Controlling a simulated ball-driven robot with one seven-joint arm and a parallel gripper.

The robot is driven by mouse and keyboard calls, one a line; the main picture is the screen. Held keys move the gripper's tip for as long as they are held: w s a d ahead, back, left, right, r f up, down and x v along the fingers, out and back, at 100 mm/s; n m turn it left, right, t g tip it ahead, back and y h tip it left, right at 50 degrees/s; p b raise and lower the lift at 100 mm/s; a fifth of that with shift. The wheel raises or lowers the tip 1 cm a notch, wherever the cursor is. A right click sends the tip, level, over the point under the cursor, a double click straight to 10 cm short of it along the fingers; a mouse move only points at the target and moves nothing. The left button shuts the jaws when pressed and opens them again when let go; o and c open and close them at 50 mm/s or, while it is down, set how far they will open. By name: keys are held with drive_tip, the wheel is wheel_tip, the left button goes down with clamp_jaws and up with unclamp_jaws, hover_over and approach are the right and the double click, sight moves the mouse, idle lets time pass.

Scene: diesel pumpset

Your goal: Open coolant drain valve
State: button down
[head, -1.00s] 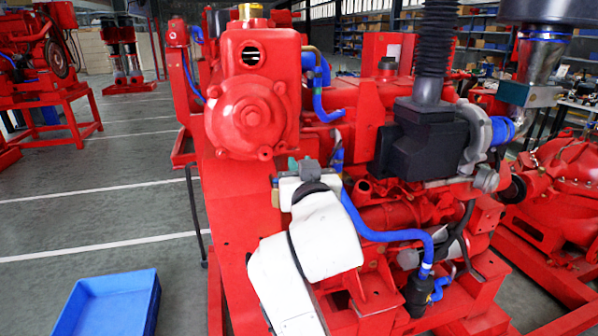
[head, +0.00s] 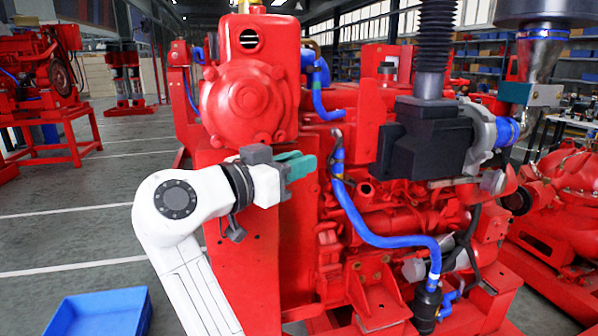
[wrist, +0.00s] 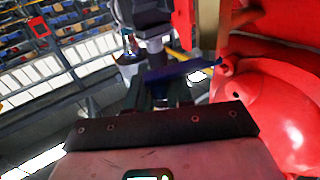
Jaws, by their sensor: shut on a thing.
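My gripper (head: 284,171) is at the end of the white arm, in front of the red engine's front face, below the round red cover (head: 247,105). A flat teal piece (head: 298,168) sticks out at its jaws to the right. In the wrist view my gripper (wrist: 165,90) is shut on a dark blue bar (wrist: 190,71) that lies across the fingertips. The bar and the teal piece may be the same thing; I cannot tell whether it is a valve lever. I cannot make out the coolant drain valve for certain in either view.
A blue hose (head: 375,238) runs down the engine side, right of my gripper. A black box-shaped part (head: 425,140) stands above it. A blue tray (head: 98,312) is at the lower left. The grey floor (head: 60,225) to the left is mostly clear.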

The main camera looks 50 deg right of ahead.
drive_tip(key=shift+w+a+m+g+y+b, duration=0.1)
drive_tip(key=shift+a+m+g+y+b, duration=0.15)
drive_tip(key=shift+m+g, duration=0.7)
drive_tip(key=shift+a+m+g+y+b, duration=0.1)
drive_tip(key=shift+a+m+g+y, duration=0.35)
drive_tip(key=shift+g, duration=0.9)
drive_tip(key=c, duration=1.1)
unclamp_jaws()
drive_tip(key=v, duration=1)
drive_tip(key=shift+w+a+f, duration=0.2)
drive_tip(key=shift+a+f, duration=0.05)
drive_tip(key=shift+a, duration=0.1)
